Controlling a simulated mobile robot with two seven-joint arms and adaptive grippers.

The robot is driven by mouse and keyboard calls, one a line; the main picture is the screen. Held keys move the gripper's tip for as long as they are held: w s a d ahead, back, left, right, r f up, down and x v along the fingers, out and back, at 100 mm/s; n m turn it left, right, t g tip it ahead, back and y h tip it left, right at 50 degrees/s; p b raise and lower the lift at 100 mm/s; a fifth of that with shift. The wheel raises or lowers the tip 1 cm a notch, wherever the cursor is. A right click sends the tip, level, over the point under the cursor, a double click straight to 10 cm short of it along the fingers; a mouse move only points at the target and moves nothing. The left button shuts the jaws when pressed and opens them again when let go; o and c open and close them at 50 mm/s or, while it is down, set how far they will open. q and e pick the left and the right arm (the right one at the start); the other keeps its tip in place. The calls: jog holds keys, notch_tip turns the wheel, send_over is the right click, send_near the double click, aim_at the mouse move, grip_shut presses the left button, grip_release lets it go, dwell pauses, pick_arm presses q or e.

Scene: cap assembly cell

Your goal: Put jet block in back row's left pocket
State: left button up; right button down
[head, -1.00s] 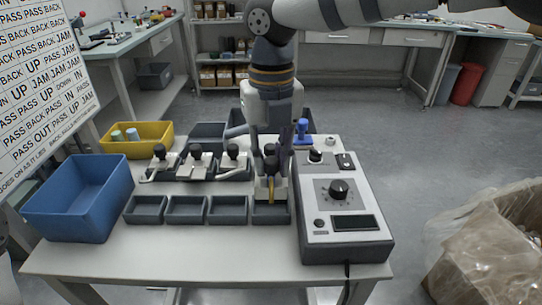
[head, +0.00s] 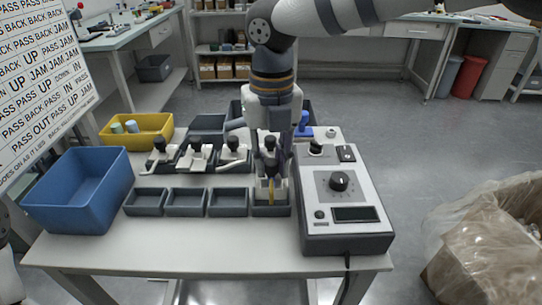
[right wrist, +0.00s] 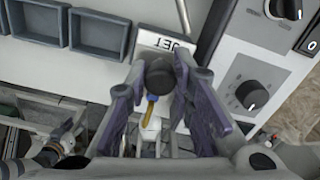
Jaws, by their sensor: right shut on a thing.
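The jet block shows in the right wrist view as a white plate marked JET (right wrist: 165,43), upside down, just past the fingertips. In the head view its pale body (head: 263,188) is at the rightmost front tray (head: 271,211), with a yellow piece in front. My right gripper (right wrist: 160,72) points down and is shut on it, a black knob between its fingers; it also shows in the head view (head: 271,172). The fingers hide the contact and whether the block touches the tray. Behind are black-knobbed clamp pieces, the leftmost (head: 160,158) on the left.
A control box (head: 340,205) stands close on the right. A blue bin (head: 80,210) and a yellow bin (head: 160,125) stand on the left. Dark bins (head: 208,122) lie behind the clamps. The front tray row's left trays (head: 146,213) look empty. The table front is clear.

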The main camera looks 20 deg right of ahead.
aim_at(271, 174)
jog(key=shift+f, duration=1.65)
jog(key=c, duration=1.3)
grip_release()
